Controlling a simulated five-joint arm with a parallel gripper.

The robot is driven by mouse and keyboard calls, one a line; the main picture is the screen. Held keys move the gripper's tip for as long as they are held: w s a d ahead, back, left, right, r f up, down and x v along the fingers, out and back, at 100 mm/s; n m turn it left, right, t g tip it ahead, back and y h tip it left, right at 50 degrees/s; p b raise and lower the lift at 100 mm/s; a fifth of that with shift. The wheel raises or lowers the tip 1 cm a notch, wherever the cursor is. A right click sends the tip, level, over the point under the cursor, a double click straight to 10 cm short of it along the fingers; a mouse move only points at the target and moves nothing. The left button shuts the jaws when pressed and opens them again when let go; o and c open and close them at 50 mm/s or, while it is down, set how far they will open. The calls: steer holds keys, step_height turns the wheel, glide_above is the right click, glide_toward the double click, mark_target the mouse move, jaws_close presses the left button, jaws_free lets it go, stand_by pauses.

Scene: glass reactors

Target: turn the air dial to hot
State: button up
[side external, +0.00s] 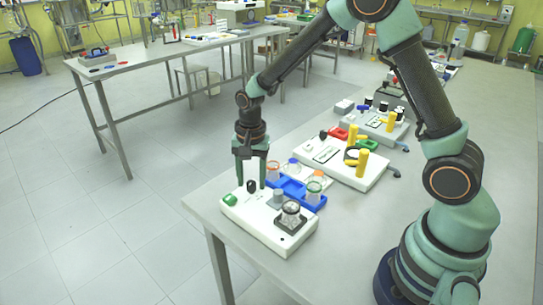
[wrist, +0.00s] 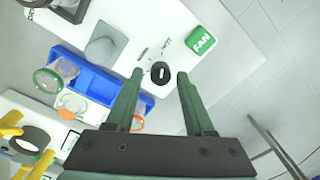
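The air dial appears to be the small black knob (wrist: 160,72) on the white box (wrist: 150,22). It has a pale mark on top, and small dark markings beside it are too small to read. In the side external view the knob (side external: 251,186) stands near the far end of the white box (side external: 262,228). My gripper (side external: 251,181) points down over it, and in the wrist view my gripper (wrist: 160,76) is open with the knob showing between its fingertips. The fingers look apart from the knob. How far they reach down beside it is hard to tell.
A green FAN button (wrist: 201,41) is close to the knob. A grey knob (side external: 278,196) and a glass vessel on a dark plate (side external: 291,217) share the box. A blue rack (side external: 296,190) with glass jars stands beside it. More white devices (side external: 343,170) stand farther back.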

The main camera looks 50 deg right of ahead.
mark_target(252, 183)
stand_by(0.3)
step_height(252, 183, up, 12)
steer(key=shift+s, duration=0.25)
stand_by(0.4)
steer(key=s+d+r+n+t, duration=0.1)
steer(key=s+r+n+t, duration=0.1)
steer(key=s+n, duration=0.3)
steer(key=s+d+r+n+t, duration=0.1)
steer(key=s+r+n+t, duration=0.2)
steer(key=s+r+n, duration=0.2)
steer(key=s+n, duration=0.1)
steer(key=s, duration=0.2)
steer(key=shift+s+d+r, duration=0.15)
steer(key=shift+s+d, duration=0.25)
stand_by(0.5)
